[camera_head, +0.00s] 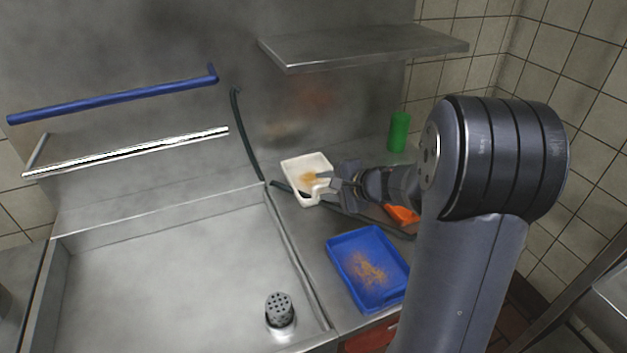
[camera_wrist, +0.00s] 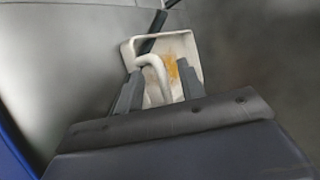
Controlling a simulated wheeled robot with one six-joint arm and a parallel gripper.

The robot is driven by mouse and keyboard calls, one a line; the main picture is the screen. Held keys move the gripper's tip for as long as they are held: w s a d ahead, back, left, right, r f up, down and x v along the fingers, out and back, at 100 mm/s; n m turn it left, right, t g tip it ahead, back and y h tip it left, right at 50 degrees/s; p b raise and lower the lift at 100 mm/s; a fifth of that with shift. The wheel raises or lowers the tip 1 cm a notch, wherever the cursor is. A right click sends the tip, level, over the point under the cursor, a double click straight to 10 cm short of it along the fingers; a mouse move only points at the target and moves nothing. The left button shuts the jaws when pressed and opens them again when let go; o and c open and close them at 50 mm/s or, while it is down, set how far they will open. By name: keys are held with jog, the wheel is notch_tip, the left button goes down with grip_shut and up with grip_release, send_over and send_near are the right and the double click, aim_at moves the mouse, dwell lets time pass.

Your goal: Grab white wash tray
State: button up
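The white wash tray (camera_head: 293,173) sits on the metal counter just right of the sink, with an orange-brown stain inside. In the wrist view the tray (camera_wrist: 194,46) lies ahead, with its curved white handle (camera_wrist: 152,63) reaching toward me. My gripper (camera_head: 324,186) is at the tray's right side in the head view. In the wrist view my gripper (camera_wrist: 159,70) has its two dark fingers apart, with the handle between them. I see gaps beside the handle; the exact depth of the fingers around it is hard to tell.
A blue tray (camera_head: 338,262) with brown stains lies nearer on the counter. A green cylinder (camera_head: 399,132) stands behind my arm, and an orange object (camera_head: 403,214) lies below it. A shelf (camera_head: 360,46) hangs above. The large sink (camera_head: 170,275) is at left, with a drain strainer (camera_head: 279,309).

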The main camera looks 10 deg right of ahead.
grip_shut()
dwell(0.3)
dwell(0.3)
